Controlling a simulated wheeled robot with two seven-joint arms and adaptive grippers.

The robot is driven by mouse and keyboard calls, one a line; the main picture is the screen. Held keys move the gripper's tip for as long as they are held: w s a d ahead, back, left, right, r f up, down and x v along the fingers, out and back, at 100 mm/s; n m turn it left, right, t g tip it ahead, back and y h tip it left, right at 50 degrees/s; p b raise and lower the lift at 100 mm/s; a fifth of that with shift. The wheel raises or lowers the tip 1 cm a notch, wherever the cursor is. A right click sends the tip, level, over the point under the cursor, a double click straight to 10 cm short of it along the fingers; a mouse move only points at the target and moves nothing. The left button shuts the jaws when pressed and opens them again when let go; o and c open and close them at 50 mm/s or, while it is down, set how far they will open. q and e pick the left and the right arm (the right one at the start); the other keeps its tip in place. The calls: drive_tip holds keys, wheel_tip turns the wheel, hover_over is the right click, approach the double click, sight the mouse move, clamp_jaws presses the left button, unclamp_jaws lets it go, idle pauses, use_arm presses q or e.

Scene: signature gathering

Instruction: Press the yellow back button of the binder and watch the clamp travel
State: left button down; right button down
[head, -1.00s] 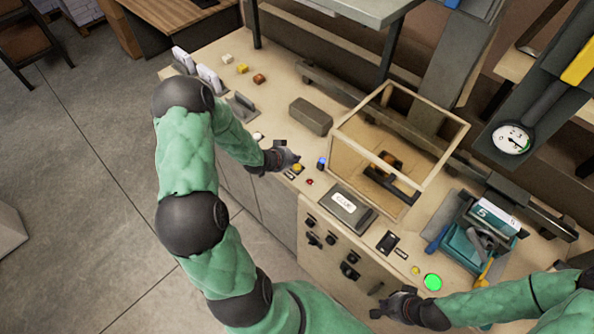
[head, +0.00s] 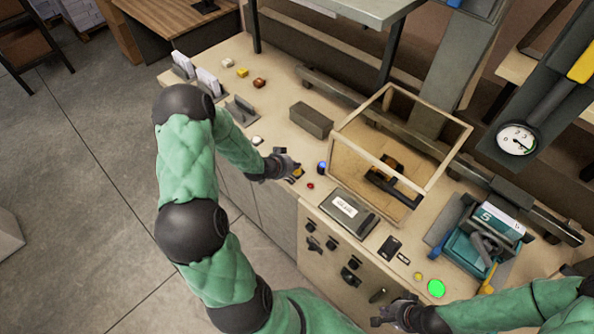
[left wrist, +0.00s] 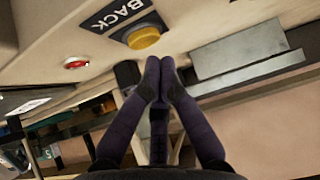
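The yellow back button (left wrist: 143,37) sits in a dark ring on the panel beside a black BACK label (left wrist: 115,14) in the left wrist view. My left gripper (left wrist: 153,72) is shut, its two fingertips together just below the button in that picture, with a gap showing. In the head view my left gripper (head: 294,163) is over the bench's front edge, at the partly covered yellow button (head: 298,173). A dark clamp with an orange-yellow part (head: 390,170) shows inside the clear-sided guard box (head: 345,150). My right gripper (head: 380,317) hangs by the front panel; its fingers are unclear.
A red button (head: 310,186) and a blue-topped knob (head: 321,167) are close to my left gripper. A grey glue box (head: 347,210), a lit green button (head: 436,288) and a teal tray unit (head: 475,250) are further right. A round gauge (head: 517,139) hangs at the right.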

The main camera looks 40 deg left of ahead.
use_arm(q)
drive_tip(key=shift+f, duration=0.1)
idle(0.6)
drive_tip(key=shift+f+b, duration=0.35)
drive_tip(key=shift+b, duration=0.1)
